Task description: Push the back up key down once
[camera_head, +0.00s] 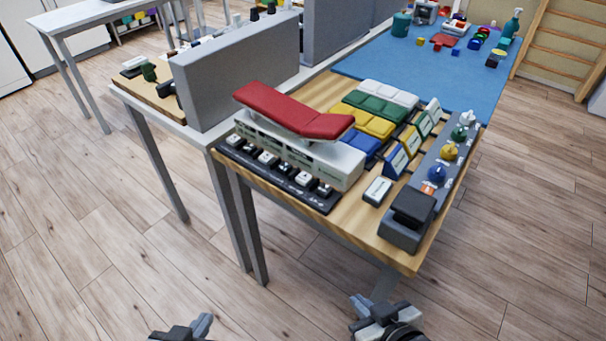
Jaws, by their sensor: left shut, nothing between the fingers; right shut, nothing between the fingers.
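A black key strip (285,178) with several pale rocker keys runs along the front edge of the wooden table, at the foot of a small model couch. The couch has a red top (290,110) with one end raised, on a white base (300,150). The key labels are too small to read, so I cannot tell which is the back up key. My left gripper (200,325) is at the bottom edge, mostly cut off, shut and empty. My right gripper (365,305) is shut and empty, low in front of the table. Both are well apart from the keys.
A grey console (430,185) with several coloured knobs and a black pedal (413,206) lies along the table's right side. Coloured blocks (368,122) and small labelled cards (395,160) stand behind and right of the couch. A grey divider (237,72) rises at left. The floor in front is clear.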

